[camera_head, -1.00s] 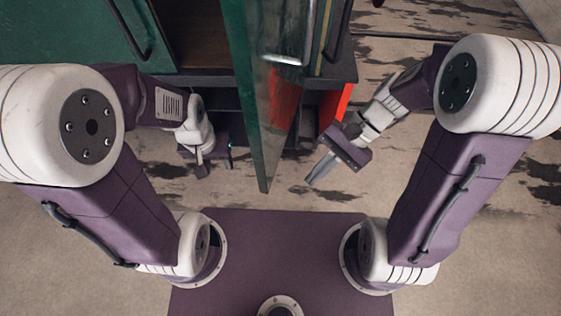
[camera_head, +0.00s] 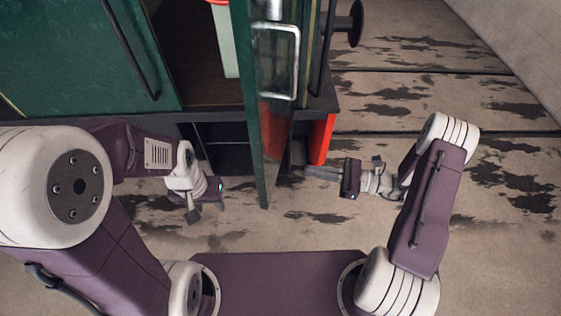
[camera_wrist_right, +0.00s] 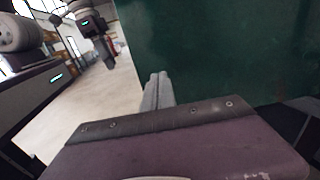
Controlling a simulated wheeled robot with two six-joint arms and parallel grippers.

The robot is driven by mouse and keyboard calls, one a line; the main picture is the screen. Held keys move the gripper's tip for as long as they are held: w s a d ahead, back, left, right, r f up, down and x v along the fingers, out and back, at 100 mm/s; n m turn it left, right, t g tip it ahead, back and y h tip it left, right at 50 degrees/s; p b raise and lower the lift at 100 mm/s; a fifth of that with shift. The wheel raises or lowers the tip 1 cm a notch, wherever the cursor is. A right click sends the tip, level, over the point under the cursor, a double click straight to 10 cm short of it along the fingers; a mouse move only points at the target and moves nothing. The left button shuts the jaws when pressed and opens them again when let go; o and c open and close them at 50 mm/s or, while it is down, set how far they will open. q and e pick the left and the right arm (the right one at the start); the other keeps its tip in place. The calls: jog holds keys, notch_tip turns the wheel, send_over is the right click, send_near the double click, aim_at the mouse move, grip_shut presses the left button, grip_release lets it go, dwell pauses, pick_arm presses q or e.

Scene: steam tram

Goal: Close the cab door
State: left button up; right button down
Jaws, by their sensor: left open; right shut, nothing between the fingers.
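The cab door (camera_head: 268,140) is green and stands open, seen nearly edge-on in the head view, jutting from the cab toward me. A silver handle frame (camera_head: 297,62) is on its right face. The dark doorway (camera_head: 190,50) is open to its left. My right gripper (camera_head: 312,172) is shut and empty, to the right of the door near its lower end. In the right wrist view its closed fingers (camera_wrist_right: 157,92) point toward the green panel (camera_wrist_right: 220,45); whether they touch it I cannot tell. My left gripper (camera_head: 207,211) is open and empty, left of the door.
The green tram side (camera_head: 70,50) with a dark grab rail (camera_head: 130,48) is at the left. A red beam (camera_head: 321,138) is below the cab's right corner. A dark round buffer-like part (camera_head: 355,23) sticks out above. Stained floor (camera_head: 500,200) is free on the right.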

aim_at(270, 163)
jog(key=p+x, duration=0.4)
jog(key=x, duration=0.5)
jog(key=shift+w+a+r, duration=0.1)
jog(key=shift+a, duration=0.45)
pick_arm(q)
notch_tip(270, 163, up, 5)
jog(key=shift+s+f, duration=0.1)
jog(key=shift+s, duration=0.05)
